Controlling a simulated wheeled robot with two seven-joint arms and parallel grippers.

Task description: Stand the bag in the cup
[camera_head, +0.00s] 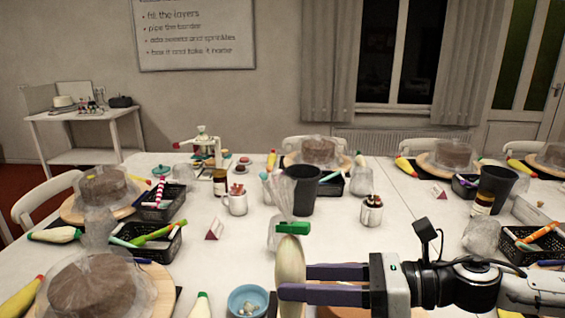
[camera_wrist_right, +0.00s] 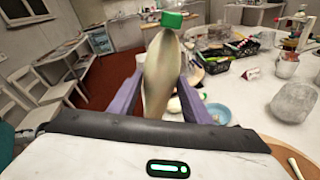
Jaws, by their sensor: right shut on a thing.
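My right gripper (camera_head: 290,282) reaches in from the right and is shut on a cream-coloured piping bag (camera_head: 291,258) with a green clip at its top. The bag is roughly upright; its lower end runs out of the head view. In the right wrist view the bag (camera_wrist_right: 162,75) stands between the two purple fingers of the right gripper (camera_wrist_right: 160,95). A tall dark grey cup (camera_head: 303,194) stands on the table beyond the bag, apart from it, with clear plastic at its left side. A similar dark cup (camera_head: 497,185) stands at the right. My left gripper is not in view.
A blue bowl (camera_head: 249,300) is just left of the bag. White mugs (camera_head: 238,204) (camera_head: 371,214), a small card (camera_head: 214,229) and black baskets (camera_head: 160,205) stand around. Covered cakes (camera_head: 88,285) line the left.

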